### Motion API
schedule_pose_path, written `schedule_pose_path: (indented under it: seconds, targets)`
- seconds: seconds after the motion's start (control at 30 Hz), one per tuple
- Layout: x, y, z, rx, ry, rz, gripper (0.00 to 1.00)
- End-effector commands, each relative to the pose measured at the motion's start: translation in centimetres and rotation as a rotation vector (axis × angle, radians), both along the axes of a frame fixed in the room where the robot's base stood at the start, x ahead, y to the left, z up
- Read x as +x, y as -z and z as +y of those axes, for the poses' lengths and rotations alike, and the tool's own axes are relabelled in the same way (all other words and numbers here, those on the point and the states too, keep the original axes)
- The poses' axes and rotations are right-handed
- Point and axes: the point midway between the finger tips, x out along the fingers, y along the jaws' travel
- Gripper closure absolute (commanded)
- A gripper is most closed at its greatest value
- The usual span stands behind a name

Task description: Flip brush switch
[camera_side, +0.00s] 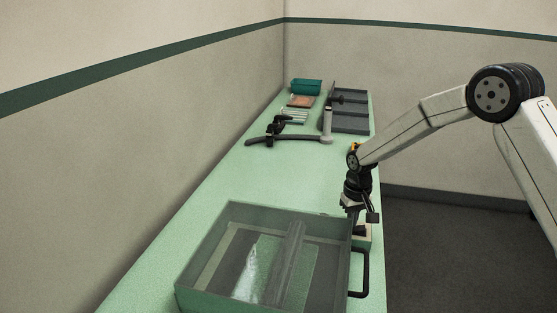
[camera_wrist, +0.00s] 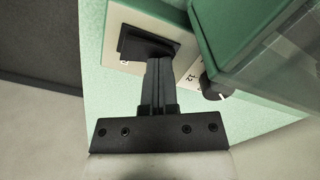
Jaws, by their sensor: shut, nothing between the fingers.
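The brush switch (camera_wrist: 146,44) is a black rocker on a cream panel (camera_wrist: 115,17) in the wrist view. My gripper (camera_wrist: 158,62) is shut and empty, with its fingertips at the lower edge of the rocker. I cannot tell whether they touch it. In the side view my gripper (camera_side: 357,229) points down over the cream panel (camera_side: 366,240) beside the clear-walled box; the switch is hidden there behind the gripper. Which way the rocker is tilted is unclear.
A black knob (camera_wrist: 214,91) sits right of the switch. The box (camera_side: 215,222) with a dark handle (camera_side: 364,272) stands close to my gripper. At the table's far end are a grey tray (camera_side: 350,124), a teal container (camera_side: 306,86) and a dark tool (camera_side: 290,138). The mid-table is clear.

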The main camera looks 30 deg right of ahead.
Motion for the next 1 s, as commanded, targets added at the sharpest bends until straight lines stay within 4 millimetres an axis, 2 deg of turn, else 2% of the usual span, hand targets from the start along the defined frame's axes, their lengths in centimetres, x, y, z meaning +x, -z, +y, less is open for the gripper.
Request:
schedule_pose_path:
  seconds: [0.27,1.0]
  targets:
    - [-0.1,-0.2,0.0,0.0,0.0,0.003,1.0]
    - [0.0,-4.4,0.0,0.0,0.0,0.001,1.0]
